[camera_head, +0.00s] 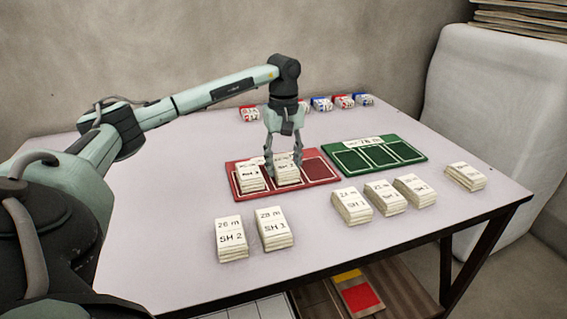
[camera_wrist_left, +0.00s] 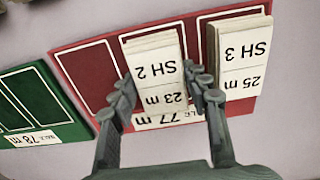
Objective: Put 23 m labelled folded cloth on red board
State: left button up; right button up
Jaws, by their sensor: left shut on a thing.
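My left gripper (camera_head: 283,167) is shut on a folded white cloth (camera_head: 287,176) over the middle compartment of the red board (camera_head: 321,171). In the left wrist view this cloth (camera_wrist_left: 155,68) reads "23 m" and "SH 2", with a gripper finger at each side. It lines up with the middle compartment; I cannot tell whether it rests on the board. Another folded cloth (camera_head: 250,178) lies in the left compartment; in the left wrist view this cloth (camera_wrist_left: 240,60) reads "25 m, SH 3". The right compartment is empty. My right gripper is not in view.
The empty green board (camera_head: 376,155) lies to the right. Cloths labelled 26 m (camera_head: 231,239) and 28 m (camera_head: 273,228) lie in front, with several more stacks (camera_head: 385,197) to the right. Small red and blue items (camera_head: 321,104) line the back. The table's front left is clear.

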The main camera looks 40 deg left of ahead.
aim_at(284, 163)
pick_arm(q)
jog(key=shift+f, duration=0.15)
jog(key=o, duration=1.1)
jog(key=shift+o, duration=0.2)
notch_tip(284, 163, up, 12)
jog(key=shift+r, duration=0.2)
